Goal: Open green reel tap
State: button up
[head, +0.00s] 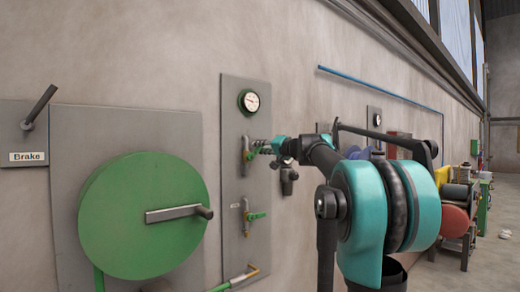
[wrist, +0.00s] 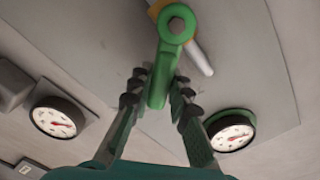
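The green-handled tap (head: 246,150) is the upper one on the grey panel right of the green reel (head: 142,215). Its lever hangs roughly upright along the wall. In the wrist view the green lever (wrist: 163,62) runs down from a round bolted hub, with a brass body partly hidden behind it. My gripper (head: 260,148) reaches the tap from the right. In the wrist view the fingertips of my gripper (wrist: 164,78) lie on both sides of the lever and appear to touch it. A second green-handled tap (head: 256,215) sits lower on the panel, its handle level.
A gauge (head: 249,101) sits above the tap; the wrist view shows a green-rimmed gauge (wrist: 231,131) and a black one (wrist: 57,117). The reel's crank (head: 177,214) sticks out. A brake lever (head: 40,105) is far left. More equipment (head: 457,215) stands along the wall at right.

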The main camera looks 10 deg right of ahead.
jog(key=o, duration=0.5)
jog(key=shift+c, duration=0.2)
jog(key=shift+s, duration=0.1)
jog(key=v, duration=1.2)
